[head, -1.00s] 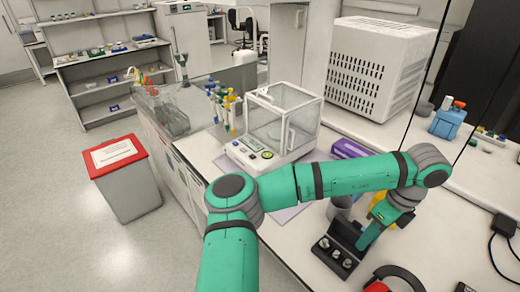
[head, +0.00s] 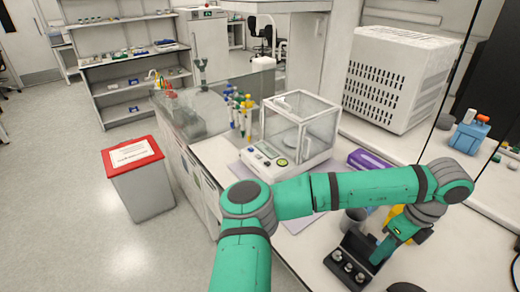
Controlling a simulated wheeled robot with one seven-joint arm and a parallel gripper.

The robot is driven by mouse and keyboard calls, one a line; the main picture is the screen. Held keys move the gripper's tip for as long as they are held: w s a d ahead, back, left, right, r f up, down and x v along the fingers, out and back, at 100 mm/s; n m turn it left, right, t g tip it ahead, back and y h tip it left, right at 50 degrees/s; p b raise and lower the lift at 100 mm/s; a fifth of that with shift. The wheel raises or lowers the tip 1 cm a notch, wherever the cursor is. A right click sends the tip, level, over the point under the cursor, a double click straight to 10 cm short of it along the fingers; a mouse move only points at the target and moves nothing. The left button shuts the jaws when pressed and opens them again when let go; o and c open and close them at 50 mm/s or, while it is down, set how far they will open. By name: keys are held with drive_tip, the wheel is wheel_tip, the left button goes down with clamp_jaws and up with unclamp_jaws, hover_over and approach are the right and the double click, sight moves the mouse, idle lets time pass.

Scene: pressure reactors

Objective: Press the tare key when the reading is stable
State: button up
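The balance (head: 306,148) stands on the bench, a white box with a clear glass draft shield. Its sloped front panel (head: 263,158) carries a small display and a round greenish-yellow key (head: 282,162). The digits and key labels are too small to read. My green arm reaches across in front of the balance to the right and bends down at the wrist. My gripper (head: 383,250) is at its lower end, beside a black block with several metal weights (head: 347,267), well right of and nearer than the panel. Its fingertips are not clear, nor whether it touches the block.
A purple box (head: 366,160) lies right of the balance, and a grey cup (head: 353,221) stands behind the weights. Colourful pipettes (head: 239,112) stand left of it. A large white vented unit (head: 400,75) is behind. A red-lidded bin (head: 138,178) stands on the floor left.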

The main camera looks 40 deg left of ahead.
drive_tip(key=shift+d, duration=0.15)
drive_tip(key=shift+s, duration=0.1)
drive_tip(key=c, duration=0.8)
clamp_jaws()
drive_tip(key=shift+a, duration=0.25)
drive_tip(key=shift+d, duration=0.25)
drive_tip(key=shift+a, duration=0.1)
